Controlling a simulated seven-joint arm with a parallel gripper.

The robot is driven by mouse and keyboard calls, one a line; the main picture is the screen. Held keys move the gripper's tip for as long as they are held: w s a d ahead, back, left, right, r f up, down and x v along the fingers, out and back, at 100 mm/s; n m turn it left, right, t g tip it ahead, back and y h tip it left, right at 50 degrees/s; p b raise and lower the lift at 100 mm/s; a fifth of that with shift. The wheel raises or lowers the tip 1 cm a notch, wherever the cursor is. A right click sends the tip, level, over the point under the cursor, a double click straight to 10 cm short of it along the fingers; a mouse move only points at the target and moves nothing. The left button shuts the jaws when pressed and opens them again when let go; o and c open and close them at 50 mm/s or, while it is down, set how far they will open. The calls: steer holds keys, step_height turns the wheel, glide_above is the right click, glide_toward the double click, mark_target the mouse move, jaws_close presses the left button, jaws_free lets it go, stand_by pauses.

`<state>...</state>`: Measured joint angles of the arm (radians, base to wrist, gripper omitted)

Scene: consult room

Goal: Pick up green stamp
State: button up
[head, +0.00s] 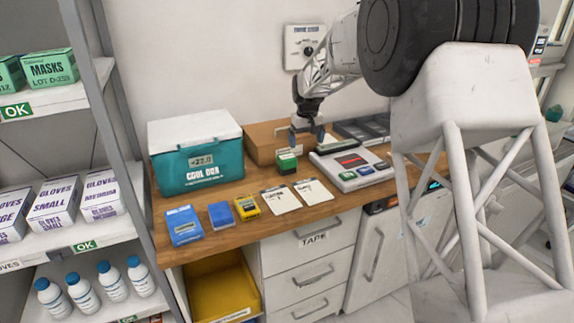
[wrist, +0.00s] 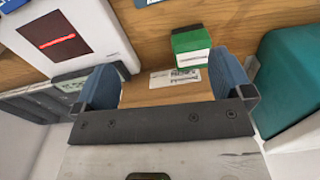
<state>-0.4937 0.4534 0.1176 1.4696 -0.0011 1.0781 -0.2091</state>
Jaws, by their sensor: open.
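The green stamp (head: 287,160) stands on the wooden desk in the head view, between the teal cool box and the grey device. In the wrist view the green stamp (wrist: 190,44) is just beyond my fingertips, slightly right of the middle, with a white label on its near side. My gripper (head: 306,135) hangs above and behind the stamp in the head view. In the wrist view my gripper (wrist: 168,85) is open, with its two blue fingers wide apart and no stamp between them.
A teal cool box (head: 200,163) stands left of the stamp. A grey device (head: 345,182) with a red-lined screen stands right. White cards (head: 281,200), a yellow box (head: 247,207) and blue boxes (head: 184,226) lie in front. A cardboard box (head: 263,143) stands behind.

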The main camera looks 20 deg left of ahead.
mark_target(287, 156)
steer(key=shift+n, duration=0.5)
steer(key=a+f, duration=0.2)
steer(key=w+a+f, duration=0.1)
steer(key=a, duration=0.2)
steer(key=w+a+f, duration=0.1)
steer(key=a+f, duration=0.1)
steer(key=a, duration=0.1)
steer(key=shift+w+f, duration=0.25)
steer(key=shift+f, duration=0.05)
steer(key=shift+f, duration=0.15)
steer(key=shift+f, duration=1.2)
steer(key=shift+f, duration=0.15)
steer(key=shift+f, duration=2.45)
steer(key=c, duration=1.1)
